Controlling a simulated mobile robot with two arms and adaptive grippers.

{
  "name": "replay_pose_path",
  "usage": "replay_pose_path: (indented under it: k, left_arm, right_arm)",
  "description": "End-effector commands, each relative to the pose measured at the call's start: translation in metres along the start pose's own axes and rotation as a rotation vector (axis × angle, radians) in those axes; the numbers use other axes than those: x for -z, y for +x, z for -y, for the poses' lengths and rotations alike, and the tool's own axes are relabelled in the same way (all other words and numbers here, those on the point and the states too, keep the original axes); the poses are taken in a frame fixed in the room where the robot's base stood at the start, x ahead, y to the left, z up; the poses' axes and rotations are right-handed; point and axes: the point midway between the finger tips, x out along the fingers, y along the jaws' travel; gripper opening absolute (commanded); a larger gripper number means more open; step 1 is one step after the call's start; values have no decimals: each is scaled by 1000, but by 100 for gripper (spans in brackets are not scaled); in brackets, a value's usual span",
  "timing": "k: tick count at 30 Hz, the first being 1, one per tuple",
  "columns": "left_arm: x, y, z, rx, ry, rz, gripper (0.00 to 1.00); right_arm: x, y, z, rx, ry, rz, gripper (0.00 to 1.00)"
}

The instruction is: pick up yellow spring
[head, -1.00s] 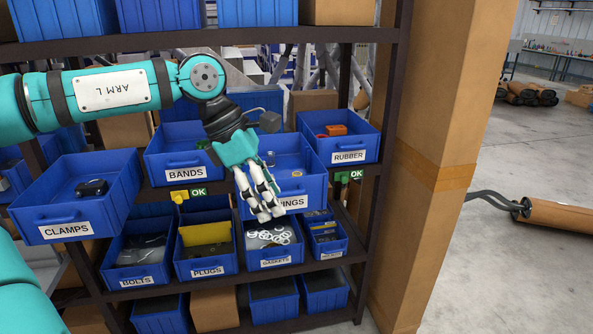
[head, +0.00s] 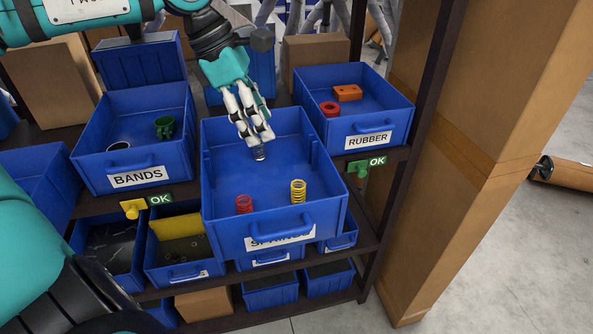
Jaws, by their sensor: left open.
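The yellow spring (head: 298,191) stands upright in the front right part of the blue springs bin (head: 222,232), which sticks out from the shelf. A red spring (head: 244,205) stands to its left in the same bin. A dark grey spring (head: 259,153) is farther back, right below my left gripper (head: 256,138). The left gripper is open, its fingers pointing down over the back of the bin, behind and left of the yellow spring and apart from it. I cannot tell whether the fingers touch the grey spring. My right gripper is not in view.
The bands bin (head: 90,172) with a green part stands left, and the rubber bin (head: 372,113) with red and orange parts stands right. Lower bins sit beneath. A shelf post (head: 440,80) and a cardboard-coloured pillar (head: 480,150) rise at the right.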

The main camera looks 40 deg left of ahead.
Motion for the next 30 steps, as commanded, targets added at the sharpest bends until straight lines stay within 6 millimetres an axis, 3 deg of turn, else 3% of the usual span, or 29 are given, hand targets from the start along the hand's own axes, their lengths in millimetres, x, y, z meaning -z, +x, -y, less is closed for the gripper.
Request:
replay_pose_path:
  k: [4, 9, 18, 22, 30]
  left_arm:
    - [0, 19, 1, 6, -1, -5, 57]
    - [1, 56, 1, 8, -1, -8, 57]
    - [1, 108, 1, 4, -1, -5, 57]
    - [1, 118, 1, 3, -2, -3, 57]
    - [-1, 132, 1, 5, -1, -5, 57]
  right_arm:
    - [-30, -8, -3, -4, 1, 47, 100]
    - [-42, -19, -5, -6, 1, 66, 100]
    - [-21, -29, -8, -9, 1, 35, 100]
    - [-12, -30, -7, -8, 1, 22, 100]
    - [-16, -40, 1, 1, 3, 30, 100]
